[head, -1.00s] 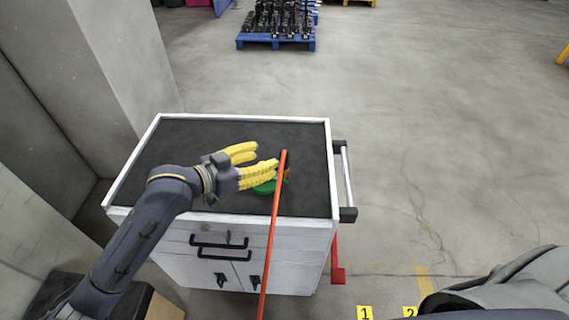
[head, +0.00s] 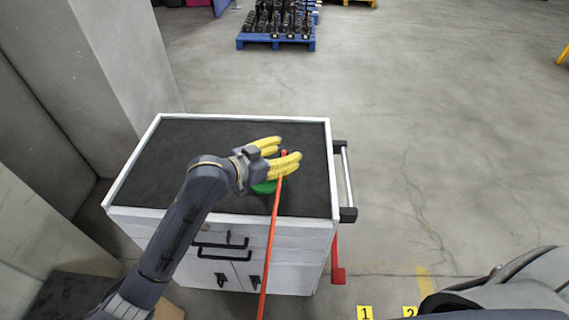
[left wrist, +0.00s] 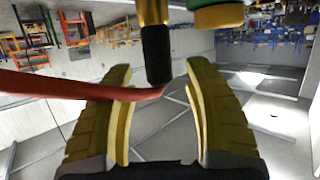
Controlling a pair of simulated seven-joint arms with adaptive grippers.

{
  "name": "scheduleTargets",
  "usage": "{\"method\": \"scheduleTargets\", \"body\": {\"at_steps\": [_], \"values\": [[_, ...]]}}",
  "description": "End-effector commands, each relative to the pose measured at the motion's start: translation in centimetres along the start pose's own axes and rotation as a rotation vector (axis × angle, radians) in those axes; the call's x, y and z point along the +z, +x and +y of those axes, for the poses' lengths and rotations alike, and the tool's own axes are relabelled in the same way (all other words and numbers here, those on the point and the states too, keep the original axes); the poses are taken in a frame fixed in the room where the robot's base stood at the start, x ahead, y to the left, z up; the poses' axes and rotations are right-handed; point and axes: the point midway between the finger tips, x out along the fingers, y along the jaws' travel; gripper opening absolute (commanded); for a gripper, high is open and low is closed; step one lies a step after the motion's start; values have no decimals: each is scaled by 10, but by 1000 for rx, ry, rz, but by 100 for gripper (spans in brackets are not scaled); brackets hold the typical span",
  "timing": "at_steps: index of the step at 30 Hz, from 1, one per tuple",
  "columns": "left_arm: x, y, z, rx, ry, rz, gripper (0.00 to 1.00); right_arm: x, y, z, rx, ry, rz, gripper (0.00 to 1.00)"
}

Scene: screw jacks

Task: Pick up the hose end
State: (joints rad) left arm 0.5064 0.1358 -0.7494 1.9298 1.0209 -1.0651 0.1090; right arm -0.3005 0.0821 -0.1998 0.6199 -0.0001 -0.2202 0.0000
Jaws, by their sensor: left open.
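The orange hose (head: 271,232) runs up past the front of the cart, and its end (head: 284,153) shows between the yellow fingers of my left gripper (head: 289,149). The gripper is open above the black cart top. In the left wrist view, the red-orange hose (left wrist: 40,86) comes in from the left, and its tip lies between the two spread fingers (left wrist: 158,100). A black and brass cylindrical part (left wrist: 156,50) also shows between the fingers. A green round thing (head: 264,187) sits below the gripper, partly hidden. No right gripper is visible.
The white cart (head: 325,180) has drawers in front and a side handle (head: 345,180). Its dark top is otherwise clear. A grey pillar (head: 125,60) stands at left. A blue pallet (head: 275,42) with dark parts stands far back. Open floor lies right.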

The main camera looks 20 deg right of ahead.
Motion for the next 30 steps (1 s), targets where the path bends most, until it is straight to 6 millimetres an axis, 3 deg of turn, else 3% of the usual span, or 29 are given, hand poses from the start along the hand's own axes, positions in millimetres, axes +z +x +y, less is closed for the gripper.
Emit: {"method": "scheduleTargets", "body": {"at_steps": [9, 23, 30], "values": [[0, 2, 0, -1, 0, 0, 53, -1, 0, -3, -3, 1, 1, 44], [0, 2, 0, 0, 0, 0, 0, -1, 0, -4, -4, 2, 1, 44], [0, 2, 0, 0, 0, 0, 0, -1, 0, -4, -4, 1, 1, 44]]}}
